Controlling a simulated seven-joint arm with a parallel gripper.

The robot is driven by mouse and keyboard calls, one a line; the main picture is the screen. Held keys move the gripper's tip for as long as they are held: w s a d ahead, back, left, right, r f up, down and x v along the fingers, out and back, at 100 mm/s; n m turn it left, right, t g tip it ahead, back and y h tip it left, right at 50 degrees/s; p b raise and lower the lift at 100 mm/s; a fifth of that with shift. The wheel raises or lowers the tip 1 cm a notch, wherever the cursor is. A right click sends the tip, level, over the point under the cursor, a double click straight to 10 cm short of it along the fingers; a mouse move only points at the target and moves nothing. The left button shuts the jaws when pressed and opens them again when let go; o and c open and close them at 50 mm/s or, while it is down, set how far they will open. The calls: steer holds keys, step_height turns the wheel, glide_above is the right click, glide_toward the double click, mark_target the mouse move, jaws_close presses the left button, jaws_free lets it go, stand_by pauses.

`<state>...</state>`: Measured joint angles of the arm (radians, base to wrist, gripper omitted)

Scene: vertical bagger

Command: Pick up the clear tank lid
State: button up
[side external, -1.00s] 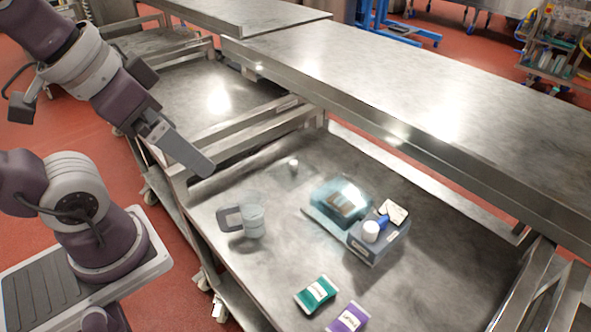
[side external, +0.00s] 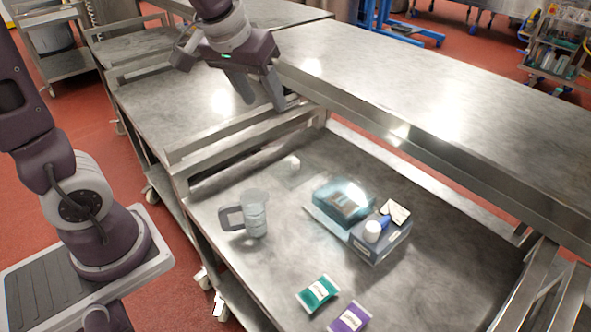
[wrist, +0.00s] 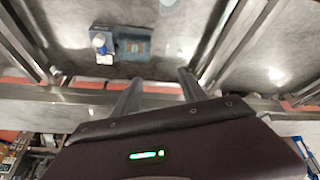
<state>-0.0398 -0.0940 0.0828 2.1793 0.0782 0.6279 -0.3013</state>
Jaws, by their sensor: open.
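The clear tank lid (side external: 292,170) looks like a flat see-through plate with a small white knob, lying on the steel table behind the blue clear tank. In the wrist view a faint pale patch (wrist: 179,48) right of the tank seems to be the lid, but its outline is hard to make out. My gripper (side external: 263,103) is open and empty, up above the frame rails behind the lid and well apart from it. Its two fingers (wrist: 160,77) point toward the table in the wrist view.
The blue clear tank (side external: 343,199) stands beside a grey box (side external: 379,240) holding a white-capped bottle. A clear jug (side external: 254,214) stands left of them. Green (side external: 317,293) and purple (side external: 349,318) packets lie in front. A raised steel shelf (side external: 430,110) borders the table.

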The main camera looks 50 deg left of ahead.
steer(key=w+a+f+n+g+y, duration=0.1)
steer(key=w+a+f, duration=0.2)
steer(key=w+f, duration=0.2)
steer(key=w+a+f+n, duration=0.2)
steer(key=w+a+f, duration=0.1)
steer(key=w+f, duration=0.25)
glide_toward(296, 162)
steer(key=shift+n+g+y, duration=0.3)
steer(key=shift+n+y, duration=0.3)
steer(key=shift+n, duration=0.3)
steer(key=x, duration=0.9)
steer(key=shift+w+d, duration=0.3)
steer(key=shift+d, duration=0.05)
jaws_close()
